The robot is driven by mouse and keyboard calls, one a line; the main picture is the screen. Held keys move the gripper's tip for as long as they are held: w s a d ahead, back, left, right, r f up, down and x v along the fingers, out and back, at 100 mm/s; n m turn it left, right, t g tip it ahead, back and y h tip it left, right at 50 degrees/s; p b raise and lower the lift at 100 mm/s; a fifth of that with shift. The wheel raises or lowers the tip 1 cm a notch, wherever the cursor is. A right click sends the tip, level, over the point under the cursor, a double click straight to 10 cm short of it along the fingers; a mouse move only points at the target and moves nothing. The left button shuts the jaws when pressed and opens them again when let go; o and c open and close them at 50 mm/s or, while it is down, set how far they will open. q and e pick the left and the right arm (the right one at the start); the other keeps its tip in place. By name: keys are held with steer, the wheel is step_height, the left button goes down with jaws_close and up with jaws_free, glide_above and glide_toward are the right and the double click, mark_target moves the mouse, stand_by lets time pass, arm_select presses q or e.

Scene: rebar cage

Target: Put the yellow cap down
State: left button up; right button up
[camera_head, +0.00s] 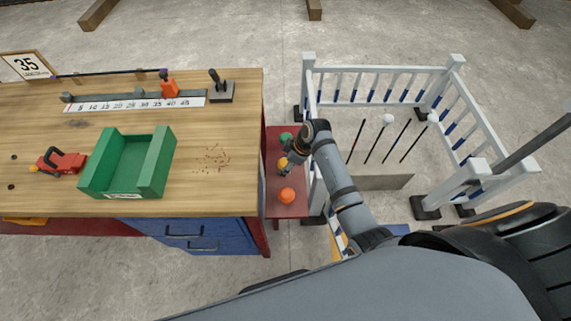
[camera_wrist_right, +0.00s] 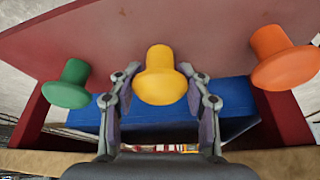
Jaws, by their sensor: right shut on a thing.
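The yellow cap (camera_head: 283,162) is over the middle of a narrow red shelf (camera_head: 272,185) at the right end of the workbench. In the right wrist view the yellow cap (camera_wrist_right: 160,84) stands between the two fingers of my right gripper (camera_wrist_right: 161,100), which is shut on it. Whether the cap touches the shelf I cannot tell. In the head view my right gripper (camera_head: 285,170) reaches in from the right and partly hides the cap. My left gripper is not in view.
A green cap (camera_wrist_right: 68,84) and an orange cap (camera_wrist_right: 284,58) stand on either side, apart from the yellow one. A white railing cage (camera_head: 380,69) with several rods is right of the shelf. A green bin (camera_head: 160,160) stands on the workbench (camera_head: 225,120).

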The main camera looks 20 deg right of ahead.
steer(key=shift+f, duration=0.1)
steer(key=o, duration=0.9)
steer(key=v, duration=1.2)
steer(key=shift+s+p, duration=0.1)
steer(key=shift+p, duration=0.3)
